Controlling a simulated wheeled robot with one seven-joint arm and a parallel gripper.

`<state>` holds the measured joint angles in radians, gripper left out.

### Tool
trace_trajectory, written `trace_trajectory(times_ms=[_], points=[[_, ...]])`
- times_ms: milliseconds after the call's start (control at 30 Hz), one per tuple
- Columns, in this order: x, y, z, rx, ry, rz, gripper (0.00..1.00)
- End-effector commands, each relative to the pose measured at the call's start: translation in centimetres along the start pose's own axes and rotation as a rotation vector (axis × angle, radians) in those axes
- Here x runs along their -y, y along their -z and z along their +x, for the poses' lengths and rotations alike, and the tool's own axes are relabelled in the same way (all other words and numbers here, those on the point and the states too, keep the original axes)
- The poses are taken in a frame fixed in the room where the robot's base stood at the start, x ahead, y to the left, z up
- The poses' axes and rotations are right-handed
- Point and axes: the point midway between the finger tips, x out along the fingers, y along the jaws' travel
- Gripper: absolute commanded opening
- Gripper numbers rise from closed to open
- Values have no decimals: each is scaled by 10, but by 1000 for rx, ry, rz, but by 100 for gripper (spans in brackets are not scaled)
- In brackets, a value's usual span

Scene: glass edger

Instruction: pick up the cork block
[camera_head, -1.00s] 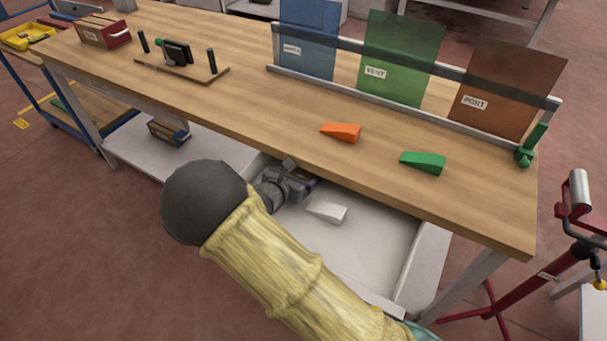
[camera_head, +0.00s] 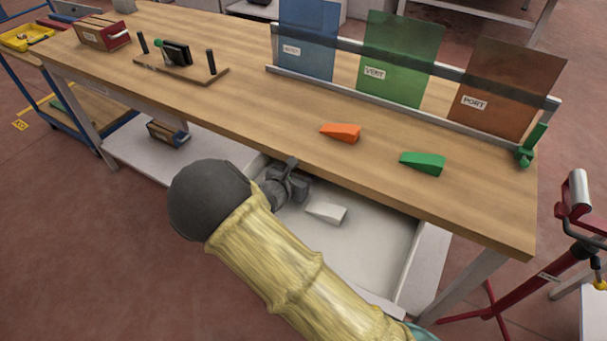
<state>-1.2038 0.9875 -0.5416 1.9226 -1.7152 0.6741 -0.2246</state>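I cannot make out a cork block for certain. My gripper (camera_head: 290,186) is at the open drawer (camera_head: 375,248) under the bench's front edge, at the drawer's left back part. My own wrist and sleeved arm cover much of it, and its fingertips do not show clearly. Whether it is open or shut on something cannot be told. A white wedge (camera_head: 326,213) lies on the drawer floor just right of the gripper, apart from it.
The bench top (camera_head: 260,115) overhangs the drawer. An orange wedge (camera_head: 341,132) and a green wedge (camera_head: 423,163) lie on it. Coloured glass panes (camera_head: 400,60) stand in a rack behind. A small box (camera_head: 168,133) sits on the lower shelf. A red stand (camera_head: 560,265) is at right.

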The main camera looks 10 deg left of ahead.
Motion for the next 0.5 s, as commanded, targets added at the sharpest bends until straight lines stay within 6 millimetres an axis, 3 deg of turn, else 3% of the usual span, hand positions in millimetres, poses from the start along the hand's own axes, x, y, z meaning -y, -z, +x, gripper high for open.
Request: trace_trajectory(times_ms=[267,500], points=[[1,-1,-2,0,0,0,33],[10,-11,-27,-1,-1,1,33]])
